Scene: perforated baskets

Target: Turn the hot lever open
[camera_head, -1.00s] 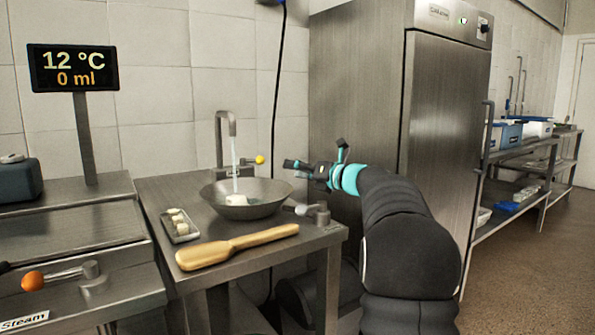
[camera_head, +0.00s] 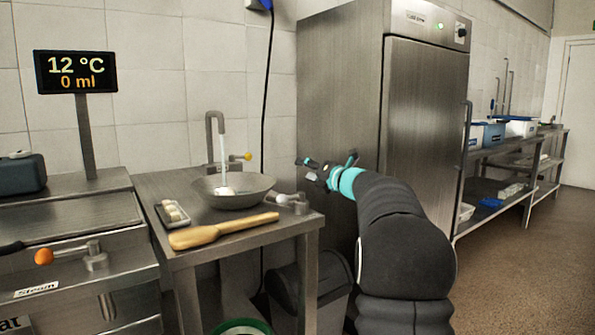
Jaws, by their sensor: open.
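A tap (camera_head: 216,145) runs water into a round metal bowl (camera_head: 255,195) on a steel table (camera_head: 160,187). A small lever with a yellow knob (camera_head: 247,156) sticks out right of the tap. A second lever with a pale knob (camera_head: 283,199) is on the table's right edge, beside the bowl. A third lever with an orange knob (camera_head: 44,257) is on the left unit, above a "Steam" label. I see no label reading hot. My gripper (camera_head: 320,166) is open and empty, right of the bowl and apart from all levers.
A display (camera_head: 75,72) reads 12 °C and 0 ml. A wooden paddle (camera_head: 222,231) and a small tray (camera_head: 163,217) of pale pieces lie on the table. A steel fridge (camera_head: 428,110) stands behind my arm. A dark bin (camera_head: 283,285) is below. Floor at right is clear.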

